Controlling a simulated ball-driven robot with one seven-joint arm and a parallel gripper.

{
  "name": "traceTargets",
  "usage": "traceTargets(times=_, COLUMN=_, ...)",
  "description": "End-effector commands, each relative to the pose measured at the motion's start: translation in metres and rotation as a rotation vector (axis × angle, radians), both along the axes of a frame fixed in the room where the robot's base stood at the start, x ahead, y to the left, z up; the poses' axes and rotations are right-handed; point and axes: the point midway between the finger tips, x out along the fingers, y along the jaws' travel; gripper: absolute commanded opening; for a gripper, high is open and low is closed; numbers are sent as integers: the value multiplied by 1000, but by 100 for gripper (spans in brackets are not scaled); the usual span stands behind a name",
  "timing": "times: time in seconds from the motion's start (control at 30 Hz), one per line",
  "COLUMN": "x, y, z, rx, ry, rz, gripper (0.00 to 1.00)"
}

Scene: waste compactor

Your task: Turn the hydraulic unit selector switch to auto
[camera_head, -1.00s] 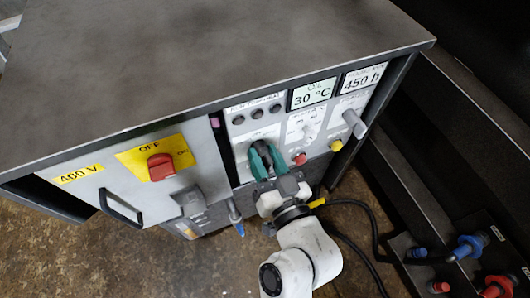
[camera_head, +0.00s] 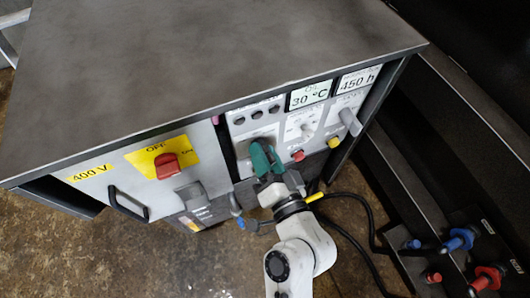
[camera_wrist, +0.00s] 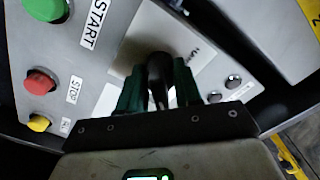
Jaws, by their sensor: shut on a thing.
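My gripper (camera_head: 262,158) has green fingers and is at the grey control panel, below a row of dark round buttons. In the wrist view my gripper (camera_wrist: 159,78) is shut on a black selector switch (camera_wrist: 160,95), with one green finger on each side. The switch stands on a light label plate (camera_wrist: 178,38), whose text is mostly hidden or unreadable. In the head view the fingers cover the switch, and the position it points to cannot be read.
Right of my gripper are a red button (camera_head: 297,155), a yellow button (camera_head: 334,141) and a grey handle (camera_head: 350,122). Left is a red rotary switch (camera_head: 167,165) on a yellow plate marked OFF. Black cables (camera_head: 345,240) run at lower right. A green START button (camera_wrist: 45,8) is in the wrist view.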

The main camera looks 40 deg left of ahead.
Motion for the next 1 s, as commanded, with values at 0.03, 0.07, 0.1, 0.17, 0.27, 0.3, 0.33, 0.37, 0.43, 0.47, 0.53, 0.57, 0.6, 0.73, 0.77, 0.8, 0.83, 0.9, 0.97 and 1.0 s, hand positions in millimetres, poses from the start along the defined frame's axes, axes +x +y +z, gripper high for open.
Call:
traceTargets(times=0.03, x=0, y=0, z=-1, rx=-1, ry=5, rz=0, gripper=3)
traceTargets(times=0.07, x=0, y=0, z=-1, rx=-1, ry=6, rz=0, gripper=3)
traceTargets(times=0.1, x=0, y=0, z=-1, rx=-1, ry=6, rz=0, gripper=3)
traceTargets(times=0.17, x=0, y=0, z=-1, rx=0, ry=5, rz=-1, gripper=3)
traceTargets(times=0.27, x=0, y=0, z=-1, rx=0, ry=5, rz=-1, gripper=3)
traceTargets(times=0.3, x=0, y=0, z=-1, rx=0, ry=5, rz=-1, gripper=3)
traceTargets(times=0.33, x=0, y=0, z=-1, rx=0, ry=5, rz=-1, gripper=3)
traceTargets(times=0.37, x=0, y=-1, z=-1, rx=0, ry=5, rz=-1, gripper=35)
traceTargets(times=0.43, x=0, y=0, z=-1, rx=0, ry=5, rz=-1, gripper=39)
traceTargets(times=0.47, x=0, y=0, z=-1, rx=0, ry=5, rz=-1, gripper=39)
traceTargets(times=0.53, x=0, y=0, z=-1, rx=0, ry=3, rz=0, gripper=39)
traceTargets(times=0.57, x=0, y=0, z=-1, rx=0, ry=3, rz=0, gripper=39)
traceTargets(times=0.6, x=0, y=0, z=-1, rx=0, ry=3, rz=-1, gripper=39)
traceTargets(times=0.73, x=-1, y=-5, z=-1, rx=0, ry=4, rz=-1, gripper=39)
traceTargets(times=0.77, x=-2, y=-7, z=-1, rx=1, ry=4, rz=-2, gripper=39)
traceTargets(times=0.8, x=-4, y=-12, z=-2, rx=0, ry=4, rz=-3, gripper=39)
traceTargets(times=0.83, x=-6, y=-16, z=-2, rx=0, ry=5, rz=-2, gripper=39)
traceTargets(times=0.9, x=-11, y=-27, z=-2, rx=1, ry=5, rz=-3, gripper=39)
traceTargets(times=0.97, x=-15, y=-38, z=-3, rx=-1, ry=6, rz=-3, gripper=39)
traceTargets(times=1.0, x=-18, y=-46, z=-3, rx=0, ry=5, rz=-4, gripper=39)
